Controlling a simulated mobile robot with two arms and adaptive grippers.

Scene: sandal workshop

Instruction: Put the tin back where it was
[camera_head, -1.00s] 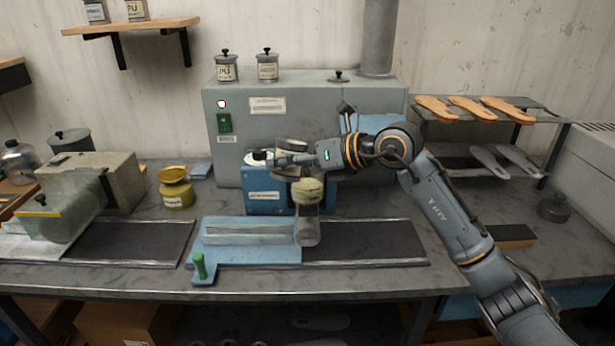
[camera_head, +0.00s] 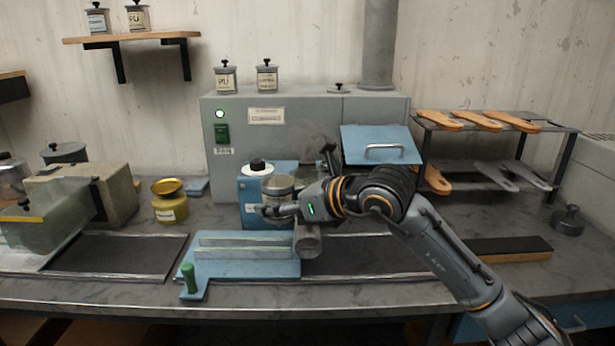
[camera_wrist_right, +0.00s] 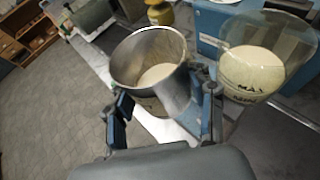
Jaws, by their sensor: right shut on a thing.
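A grey metal tin (camera_head: 280,184) is upright in the jaws of my right gripper (camera_head: 282,208), above the bench by the blue box. In the right wrist view the tin (camera_wrist_right: 124,58) is open on top with pale cream stuff inside, and the gripper fingers (camera_wrist_right: 165,108) close on its near side. A clear hopper (camera_wrist_right: 266,62) with a MAX mark and pale contents stands just right of the tin in that view. In the head view my arm partly hides the hopper. My left gripper is not in view.
A lone grey lid (camera_head: 340,88) lies on the machine top (camera_head: 380,103), right of two labelled tins (camera_head: 266,77). A blue fixture (camera_head: 240,265) lies in front.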

